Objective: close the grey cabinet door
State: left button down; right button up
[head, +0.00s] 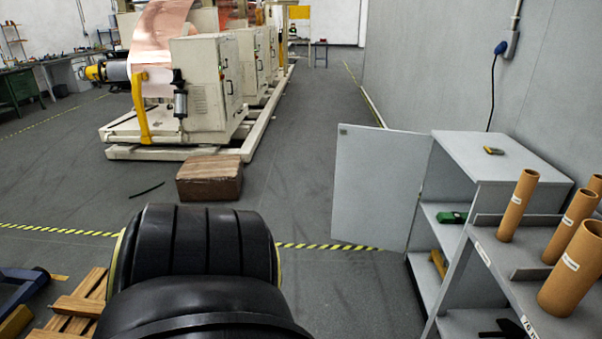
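The grey cabinet (488,152) stands at the right in the head view, against the grey wall. Its door (376,188) is wide open and swung out to the left, with its flat face towards me. The open front shows shelves with a green item (451,217) and a yellow item (438,263) on them. A small yellow and dark device (493,151) lies on the cabinet top. Neither of my grippers is in view. A large black rounded part at the bottom left is probably mine.
A rack with brown cardboard tubes (518,205) stands in front of the cabinet at the right and hides part of it. A brown box (209,178) sits on the floor by the copper foil machine (190,90). A wooden pallet (77,306) lies bottom left. The central floor is clear.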

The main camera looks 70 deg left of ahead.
aim_at(379, 172)
jog(key=u, duration=2.6)
jog(key=i, duration=6.6)
jog(key=z, duration=4.3)
